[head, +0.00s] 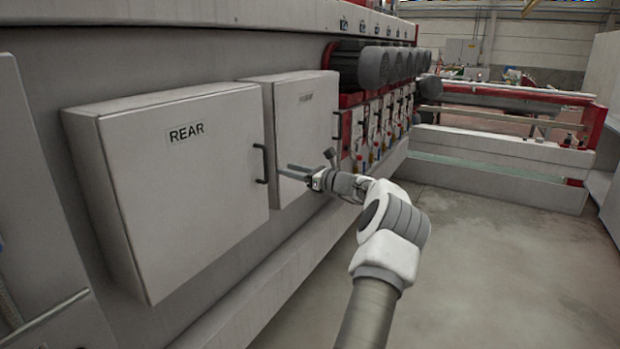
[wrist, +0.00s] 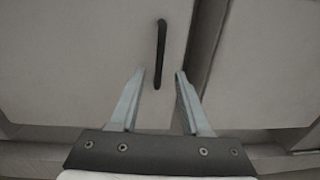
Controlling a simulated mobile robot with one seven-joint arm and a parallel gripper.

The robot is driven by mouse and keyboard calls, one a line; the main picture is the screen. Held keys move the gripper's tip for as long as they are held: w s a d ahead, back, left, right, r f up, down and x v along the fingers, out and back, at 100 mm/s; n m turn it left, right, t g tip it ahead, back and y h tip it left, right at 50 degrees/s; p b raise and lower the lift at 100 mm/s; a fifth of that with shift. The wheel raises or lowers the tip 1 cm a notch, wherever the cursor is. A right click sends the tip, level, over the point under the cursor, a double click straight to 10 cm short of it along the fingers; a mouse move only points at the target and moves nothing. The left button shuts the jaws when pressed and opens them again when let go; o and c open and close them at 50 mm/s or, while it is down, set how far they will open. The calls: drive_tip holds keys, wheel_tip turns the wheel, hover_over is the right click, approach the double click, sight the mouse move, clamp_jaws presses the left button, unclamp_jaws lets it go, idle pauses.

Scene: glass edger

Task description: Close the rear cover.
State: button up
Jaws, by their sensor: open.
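The rear cover (head: 195,200) is a light grey door labelled REAR on a box on the machine's side. Its face looks flush with the box, and I see no clear gap at its edges in the head view. Its black bar handle (head: 261,164) stands upright near the right edge. In the wrist view, the handle (wrist: 161,50) is ahead, with its lower end between the fingertips in the picture. My gripper (head: 285,171) is open and empty, just right of the handle. Both fingers show apart in the wrist view (wrist: 159,73). I cannot tell whether they touch the handle.
A second grey cover (head: 305,130) with its own black handle (head: 337,124) adjoins on the right, behind my gripper. Round grey motors (head: 374,67) stick out farther along the machine. A ledge (head: 270,268) runs below the covers. The concrete floor (head: 480,260) at right is clear.

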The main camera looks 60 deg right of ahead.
drive_tip(key=s, duration=0.7)
drive_tip(key=shift+a, duration=0.25)
drive_tip(key=shift+w, duration=0.15)
